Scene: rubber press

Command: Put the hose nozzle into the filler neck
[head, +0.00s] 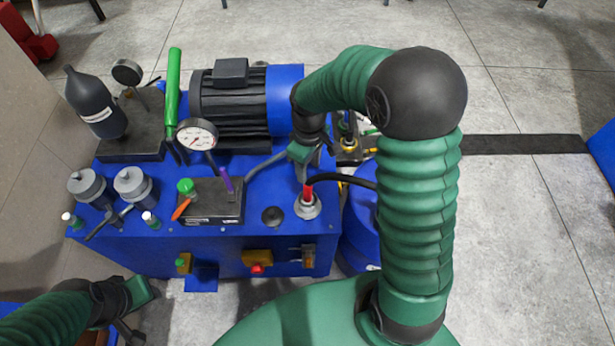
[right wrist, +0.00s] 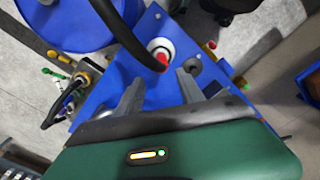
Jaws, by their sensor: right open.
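The hose nozzle (head: 308,191) is a red piece on the end of a black hose (head: 345,179). It stands in the mouth of the filler neck (head: 307,208), a pale metal ring on the front right of the blue press top. In the right wrist view the red nozzle (right wrist: 162,60) shows inside the filler neck (right wrist: 158,45); how deep it sits is hidden. My right gripper (head: 312,172) is open just above the nozzle, its fingers (right wrist: 159,80) apart with nothing between them. My left gripper (head: 137,310) is low at the left, away from the press; its jaw gap is unclear.
A blue drum (head: 361,225) stands right of the press, and the hose arches toward it. A black cap (head: 272,216) lies left of the neck. A valve block (head: 212,203) with coloured levers, a gauge (head: 197,135) and a motor (head: 232,105) crowd the press top.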

